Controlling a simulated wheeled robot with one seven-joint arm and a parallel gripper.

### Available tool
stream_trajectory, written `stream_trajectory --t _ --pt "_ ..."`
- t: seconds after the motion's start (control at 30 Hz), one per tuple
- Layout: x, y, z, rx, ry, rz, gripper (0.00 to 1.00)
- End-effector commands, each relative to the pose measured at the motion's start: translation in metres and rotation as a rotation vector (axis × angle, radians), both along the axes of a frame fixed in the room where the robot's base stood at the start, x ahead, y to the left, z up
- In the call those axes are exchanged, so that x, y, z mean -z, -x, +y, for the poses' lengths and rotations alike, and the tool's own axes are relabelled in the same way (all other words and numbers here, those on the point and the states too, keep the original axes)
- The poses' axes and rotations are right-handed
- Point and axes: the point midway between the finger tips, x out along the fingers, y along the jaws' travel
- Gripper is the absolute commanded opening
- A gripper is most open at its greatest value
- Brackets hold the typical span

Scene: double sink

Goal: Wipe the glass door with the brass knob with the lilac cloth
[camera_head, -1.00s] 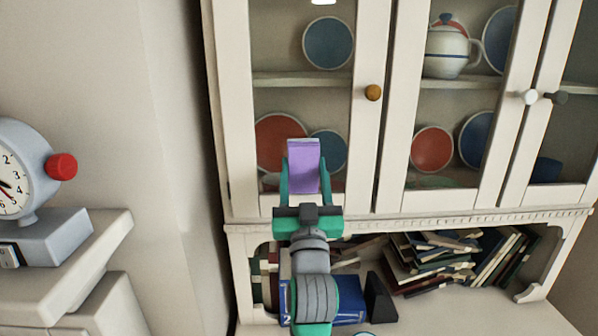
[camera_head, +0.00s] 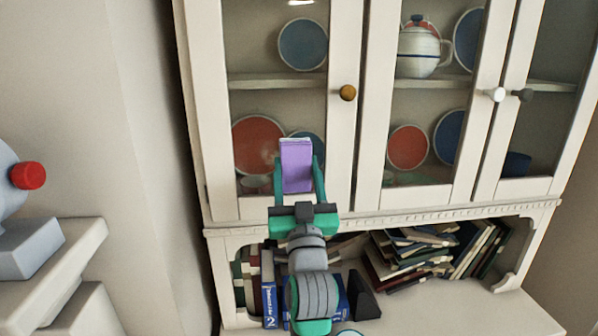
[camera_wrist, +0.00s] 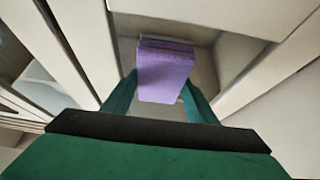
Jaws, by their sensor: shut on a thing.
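The glass door with the brass knob (camera_head: 347,93) is the leftmost door of the white cabinet, with its pane (camera_head: 262,97) in a white frame. The lilac cloth (camera_head: 296,166) is a folded block held between the fingers of my gripper (camera_head: 297,178). It overlaps the lower part of that pane in the head view, left of and below the knob. In the wrist view the cloth (camera_wrist: 166,73) is between the two green fingers, in front of the door's lower area. I cannot tell whether the cloth touches the glass.
Plates and a teapot (camera_head: 420,52) stand behind the glass. A door with a white knob (camera_head: 495,94) and one with a dark knob (camera_head: 523,95) are to the right. Books (camera_head: 415,255) fill the open shelf below.

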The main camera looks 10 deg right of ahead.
Motion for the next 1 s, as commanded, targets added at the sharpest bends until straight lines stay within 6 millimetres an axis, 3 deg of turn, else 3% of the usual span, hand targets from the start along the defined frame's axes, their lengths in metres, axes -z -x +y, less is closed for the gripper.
stream_trajectory --t 0.3,1.0 --pt "0.005 -0.004 0.034 -0.018 0.001 0.014 0.35" --pt "0.005 -0.001 0.072 -0.014 0.001 0.013 0.35"
